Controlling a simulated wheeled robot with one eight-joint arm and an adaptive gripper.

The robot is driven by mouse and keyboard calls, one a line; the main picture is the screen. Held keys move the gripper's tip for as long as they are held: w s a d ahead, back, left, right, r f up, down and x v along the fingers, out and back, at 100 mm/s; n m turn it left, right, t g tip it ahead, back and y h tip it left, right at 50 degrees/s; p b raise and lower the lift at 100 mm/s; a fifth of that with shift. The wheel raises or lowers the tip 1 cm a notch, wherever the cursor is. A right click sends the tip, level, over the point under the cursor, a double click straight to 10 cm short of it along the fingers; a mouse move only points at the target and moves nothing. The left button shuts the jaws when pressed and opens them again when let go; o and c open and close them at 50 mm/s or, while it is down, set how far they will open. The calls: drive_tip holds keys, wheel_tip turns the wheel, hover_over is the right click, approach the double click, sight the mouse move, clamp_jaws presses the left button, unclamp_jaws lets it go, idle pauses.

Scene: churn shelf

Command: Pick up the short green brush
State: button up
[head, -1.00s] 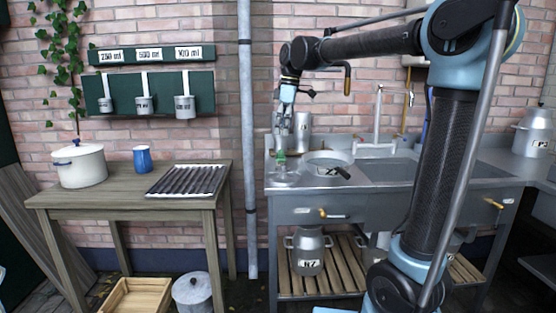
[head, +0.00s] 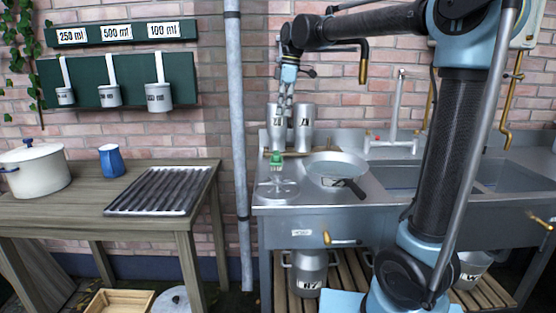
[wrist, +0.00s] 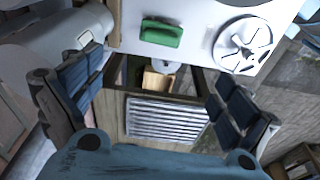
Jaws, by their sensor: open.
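The short green brush (head: 277,158) sits at the left end of the metal sink counter, just behind a round metal disc (head: 277,188). In the wrist view the green brush (wrist: 162,33) lies on the pale counter top near the upper middle, left of the disc (wrist: 243,45). My gripper (head: 286,112) hangs above the brush in the head view, pointing down, with a gap between them. In the wrist view my gripper (wrist: 155,80) is open, with its dark padded fingers wide apart and nothing between them. The brush lies beyond the fingertips.
A pan (head: 338,168) stands right of the brush. Tall metal containers (head: 303,122) stand behind it, close to my gripper. A vertical pipe (head: 237,150) separates the counter from the wooden table (head: 85,207), which carries a ribbed rack (head: 162,190).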

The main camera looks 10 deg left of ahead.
approach(277, 152)
drive_tip(key=f, duration=0.2)
drive_tip(key=a+f, duration=0.1)
drive_tip(key=f, duration=0.2)
drive_tip(key=shift+s+a, duration=0.15)
drive_tip(key=shift+s+a+f, duration=0.1)
drive_tip(key=shift+f, duration=1.3)
drive_tip(key=shift+a+f, duration=0.15)
drive_tip(key=shift+f, duration=1.3)
drive_tip(key=c, duration=1.2)
